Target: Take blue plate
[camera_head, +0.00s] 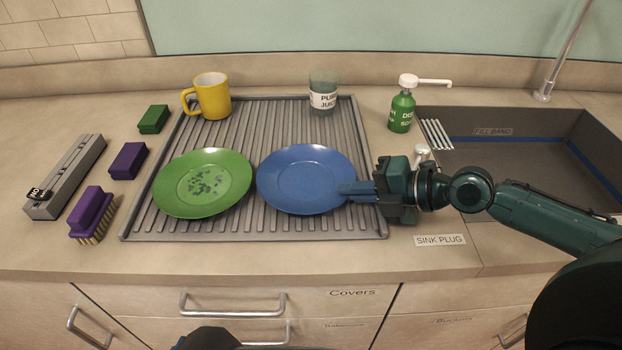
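The blue plate (303,178) lies face up on the grey ribbed drying rack (277,117), just right of a green plate (190,190) with dark spots. My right gripper (352,190) comes in from the right, with its blue-tinted fingers at the blue plate's right rim. The fingers overlap the rim in the picture. I cannot tell whether they are closed on it. The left gripper is not clearly in view.
A yellow mug (212,97) and a glass labelled juice (323,93) stand at the rack's back. A green soap bottle (402,108) stands beside the sink (520,150). Sponges and a purple brush (92,214) lie left of the rack. Drawer handles (232,303) project below the counter.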

